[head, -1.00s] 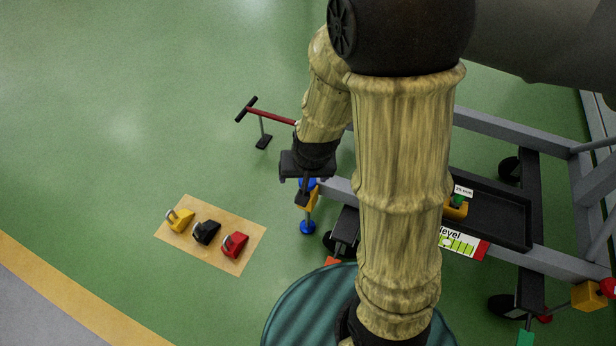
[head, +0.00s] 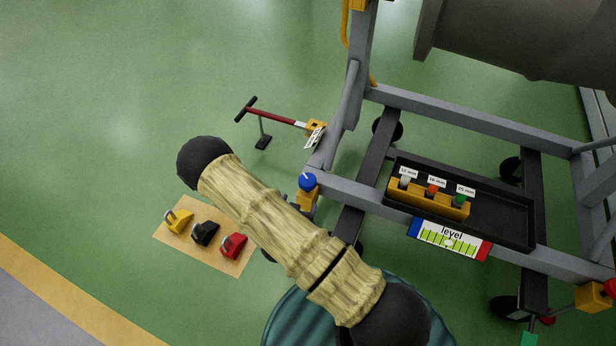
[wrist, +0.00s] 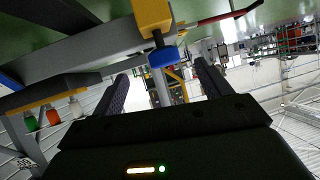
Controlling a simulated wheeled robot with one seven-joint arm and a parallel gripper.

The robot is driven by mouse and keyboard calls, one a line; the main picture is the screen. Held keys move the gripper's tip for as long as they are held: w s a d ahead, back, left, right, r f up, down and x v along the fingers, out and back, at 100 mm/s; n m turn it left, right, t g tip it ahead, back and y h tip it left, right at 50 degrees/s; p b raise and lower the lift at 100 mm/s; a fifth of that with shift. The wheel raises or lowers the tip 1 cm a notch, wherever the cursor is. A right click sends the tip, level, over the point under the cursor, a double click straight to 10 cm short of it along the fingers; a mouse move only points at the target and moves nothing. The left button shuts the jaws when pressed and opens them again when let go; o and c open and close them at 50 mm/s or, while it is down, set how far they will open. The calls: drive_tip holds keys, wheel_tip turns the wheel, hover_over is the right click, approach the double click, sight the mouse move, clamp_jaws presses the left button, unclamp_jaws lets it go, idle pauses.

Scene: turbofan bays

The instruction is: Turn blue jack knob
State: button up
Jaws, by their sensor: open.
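The blue jack knob (head: 308,181) is a round blue cap with a small pale mark on top. It sits on a yellow jack body (head: 307,198) at the near left corner of the grey frame. The jack's lower part is hidden behind my arm. In the wrist view, which is upside down, the blue knob (wrist: 162,57) shows against the yellow jack body (wrist: 152,15). My gripper (wrist: 161,72) is open, its two dark fingers on either side of the knob in the picture. The knob appears just beyond the fingertips, with no visible contact. My gripper is hidden in the head view.
A black tray (head: 505,222) on the frame holds a yellow rack (head: 425,199) of labelled coloured pieces. A level strip (head: 450,239) is on the frame's near rail. A red-handled tow bar (head: 275,115) lies left. A tan mat (head: 181,238) bears yellow, black and red items.

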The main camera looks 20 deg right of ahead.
drive_tip(key=s+f+n+t, duration=0.1)
drive_tip(key=t, duration=0.1)
drive_tip(key=s+n+t, duration=0.1)
drive_tip(key=s+t, duration=0.1)
drive_tip(key=s+d+f+n+t, duration=0.1)
drive_tip(key=t, duration=0.1)
drive_tip(key=shift+s+f+n+y, duration=0.3)
drive_tip(key=shift+s, duration=0.05)
drive_tip(key=shift+w+b, duration=0.1)
drive_tip(key=shift+b, duration=0.2)
